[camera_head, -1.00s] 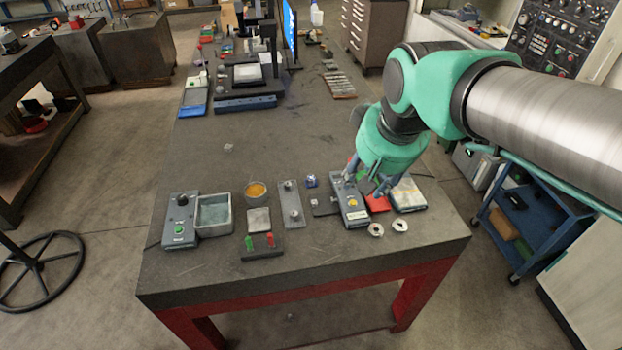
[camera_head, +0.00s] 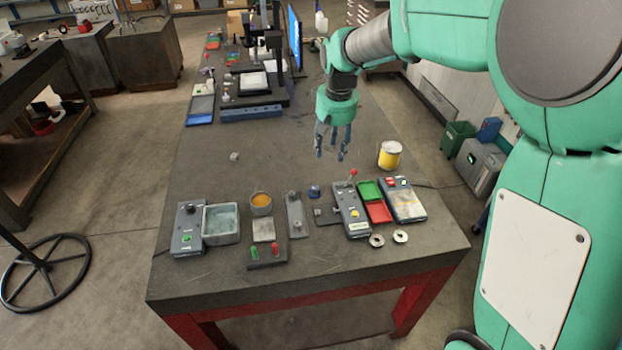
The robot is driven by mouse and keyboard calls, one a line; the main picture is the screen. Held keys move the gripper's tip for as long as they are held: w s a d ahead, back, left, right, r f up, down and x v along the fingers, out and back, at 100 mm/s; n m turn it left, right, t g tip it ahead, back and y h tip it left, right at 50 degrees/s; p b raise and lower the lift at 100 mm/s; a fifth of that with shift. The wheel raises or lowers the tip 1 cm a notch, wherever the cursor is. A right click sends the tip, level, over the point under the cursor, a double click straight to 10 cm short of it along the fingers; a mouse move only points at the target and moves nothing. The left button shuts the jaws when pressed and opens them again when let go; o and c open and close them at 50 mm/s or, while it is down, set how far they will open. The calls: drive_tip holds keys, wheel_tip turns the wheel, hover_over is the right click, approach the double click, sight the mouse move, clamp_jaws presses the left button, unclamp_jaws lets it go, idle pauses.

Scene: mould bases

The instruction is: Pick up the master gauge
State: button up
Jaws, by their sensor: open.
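My gripper (camera_head: 331,155) is open and empty, pointing down above the bare middle of the table, behind the row of devices. I cannot tell for certain which thing is the master gauge. Two small metal rings, a left one (camera_head: 377,240) and a right one (camera_head: 400,236), lie on the table near its front right. A grey plate with knobs (camera_head: 295,217) and a small dark block with a blue top (camera_head: 314,191) lie further left. My gripper is apart from all of these.
The table (camera_head: 210,275) holds a grey basin (camera_head: 221,223), an orange-filled bowl (camera_head: 260,203), a lever box (camera_head: 351,210), green (camera_head: 370,190) and red (camera_head: 379,211) trays, a scale-like device (camera_head: 404,203) and a yellow can (camera_head: 389,155). A monitor (camera_head: 294,38) stands behind.

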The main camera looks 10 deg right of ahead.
drive_tip(key=w+f+g+p, duration=0.1)
drive_tip(key=w+f+p, duration=0.1)
drive_tip(key=w+f, duration=0.45)
drive_tip(key=g+p, duration=0.1)
drive_tip(key=p, duration=0.1)
hover_over(315, 188)
wheel_tip(315, 188, down, 10)
drive_tip(key=shift+w+n+b, duration=0.1)
drive_tip(key=shift+n+b, duration=0.2)
drive_tip(key=shift+n, duration=0.1)
drive_tip(key=shift+f, duration=0.2)
drive_tip(key=shift+f, duration=4.1)
drive_tip(key=shift+f, duration=0.15)
drive_tip(key=shift+f+p, duration=0.35)
drive_tip(key=shift+f, duration=2.15)
clamp_jaws()
